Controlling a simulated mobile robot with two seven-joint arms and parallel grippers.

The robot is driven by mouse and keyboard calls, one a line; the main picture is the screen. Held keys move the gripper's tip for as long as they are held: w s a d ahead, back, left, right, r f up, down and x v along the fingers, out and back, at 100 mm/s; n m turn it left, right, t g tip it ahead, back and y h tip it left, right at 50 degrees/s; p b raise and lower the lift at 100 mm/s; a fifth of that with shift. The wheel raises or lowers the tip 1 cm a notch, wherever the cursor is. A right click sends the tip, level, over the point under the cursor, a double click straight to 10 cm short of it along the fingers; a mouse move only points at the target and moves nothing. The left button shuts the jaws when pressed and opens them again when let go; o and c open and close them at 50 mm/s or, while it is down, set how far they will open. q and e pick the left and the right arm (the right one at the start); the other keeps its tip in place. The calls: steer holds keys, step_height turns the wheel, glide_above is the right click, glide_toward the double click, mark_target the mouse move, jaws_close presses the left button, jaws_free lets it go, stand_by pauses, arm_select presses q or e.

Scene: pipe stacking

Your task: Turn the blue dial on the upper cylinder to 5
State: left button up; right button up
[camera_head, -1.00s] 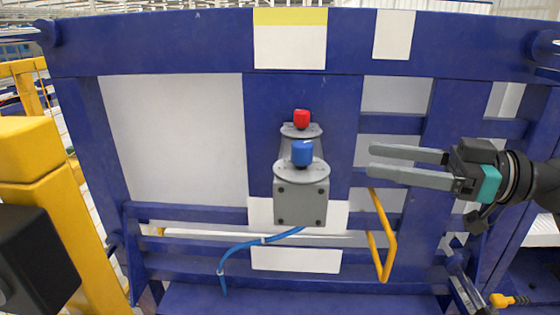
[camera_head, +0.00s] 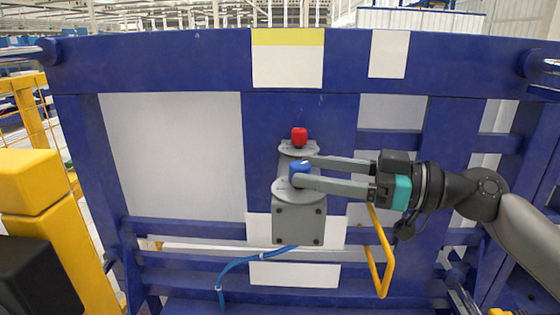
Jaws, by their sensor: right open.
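The blue dial (camera_head: 299,167) sits on a round grey plate on top of the grey cylinder housing (camera_head: 299,220), in the middle of the head view. My right gripper (camera_head: 300,172) is open, its two long grey fingers reaching in from the right. One fingertip is at the dial's far side and the other crosses in front of its lower part, so the dial lies between them. I cannot tell whether either finger touches it. The dial's scale is too small to read. A red dial (camera_head: 299,137) stands on a plate just behind. My left gripper is not in view.
A blue metal frame (camera_head: 150,62) with pale panels surrounds the housing. A yellow bent handle (camera_head: 383,260) is below my right gripper. A blue cable (camera_head: 235,266) runs left from the housing. A yellow post (camera_head: 50,220) stands at the left.

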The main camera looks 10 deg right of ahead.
mark_target(290, 167)
steer(key=x, duration=0.2)
steer(key=shift+w+a+r+p, duration=0.1)
steer(key=shift+w+a+p, duration=0.2)
steer(key=shift+p, duration=0.1)
steer(key=shift+w+a, duration=0.3)
steer(key=shift+a, duration=0.4)
steer(key=shift+w+a+p, duration=0.3)
steer(key=shift+a+p, duration=0.1)
steer(key=shift+a, duration=0.05)
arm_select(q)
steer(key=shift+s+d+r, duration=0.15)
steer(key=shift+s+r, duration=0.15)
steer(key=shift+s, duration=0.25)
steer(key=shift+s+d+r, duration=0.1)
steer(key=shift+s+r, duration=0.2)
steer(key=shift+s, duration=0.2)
arm_select(e)
steer(key=shift+w+a, duration=0.15)
steer(key=shift+a, duration=0.1)
steer(key=c, duration=1)
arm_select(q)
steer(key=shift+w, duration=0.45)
arm_select(e)
jaws_close()
